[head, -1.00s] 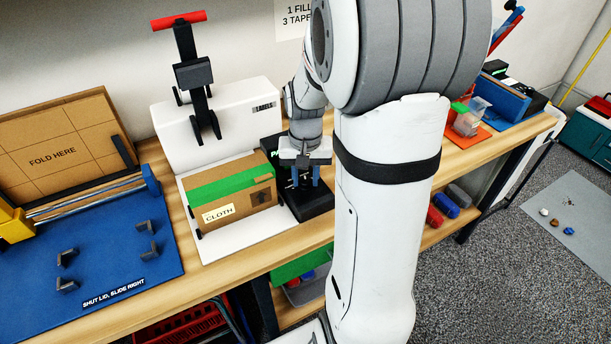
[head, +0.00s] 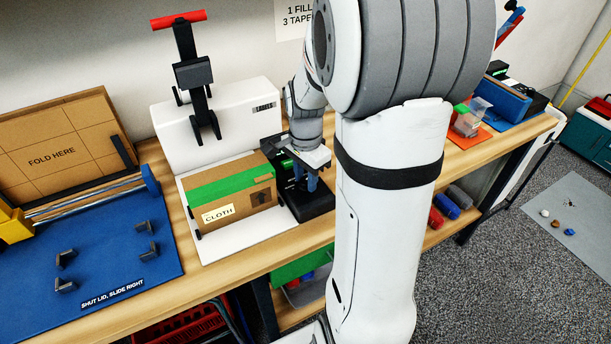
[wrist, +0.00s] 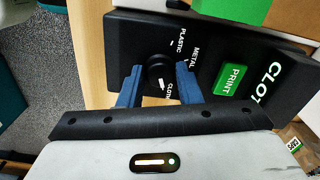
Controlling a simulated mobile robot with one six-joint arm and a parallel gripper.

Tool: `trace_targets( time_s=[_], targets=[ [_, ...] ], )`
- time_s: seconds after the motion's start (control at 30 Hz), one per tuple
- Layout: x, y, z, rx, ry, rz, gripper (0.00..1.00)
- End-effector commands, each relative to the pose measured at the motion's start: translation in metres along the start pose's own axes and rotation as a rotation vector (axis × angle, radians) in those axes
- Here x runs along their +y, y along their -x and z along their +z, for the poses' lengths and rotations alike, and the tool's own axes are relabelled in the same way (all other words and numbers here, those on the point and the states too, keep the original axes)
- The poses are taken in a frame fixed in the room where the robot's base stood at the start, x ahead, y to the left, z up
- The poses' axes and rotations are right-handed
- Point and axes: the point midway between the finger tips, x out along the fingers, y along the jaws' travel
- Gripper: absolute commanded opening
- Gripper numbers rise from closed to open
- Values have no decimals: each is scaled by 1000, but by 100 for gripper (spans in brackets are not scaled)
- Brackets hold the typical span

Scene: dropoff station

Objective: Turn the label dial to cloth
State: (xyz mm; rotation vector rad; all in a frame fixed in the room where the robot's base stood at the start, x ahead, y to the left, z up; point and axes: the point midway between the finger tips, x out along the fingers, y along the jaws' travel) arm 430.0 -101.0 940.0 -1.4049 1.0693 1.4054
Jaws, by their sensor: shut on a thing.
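The black label dial (wrist: 158,70) sits on a black printer box (wrist: 134,30), with the words PLASTIC, METAL and CLOTH printed around it. A short white mark on the dial lies on the side near the word CLOTH. My gripper (wrist: 160,68) has its blue fingers on either side of the dial, shut on it. In the head view, my gripper (head: 306,180) reaches down to the printer (head: 313,206), and the dial is hidden there. The printer's display (wrist: 268,84) shows large white letters beginning CLOT, cut by the frame edge. A green PRINT button (wrist: 231,80) lies beside the dial.
A blue folding mat (head: 100,250) is farther left. My arm covers the bench right of the printer.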

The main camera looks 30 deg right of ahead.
Motion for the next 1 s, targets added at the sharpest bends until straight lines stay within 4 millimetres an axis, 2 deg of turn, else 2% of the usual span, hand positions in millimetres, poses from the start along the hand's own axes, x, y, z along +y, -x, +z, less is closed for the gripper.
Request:
trace_targets(
  time_s=[0.3, 0.8, 0.83, 1.0],
  targets=[
    [-1, 1, -1, 2, -106, -4, 8],
    [-1, 1, -1, 2, -123, -4, 8],
    [-1, 1, -1, 2, -123, -4, 32],
    [-1, 1, 0, 1, -122, -2, 46]
  ],
)
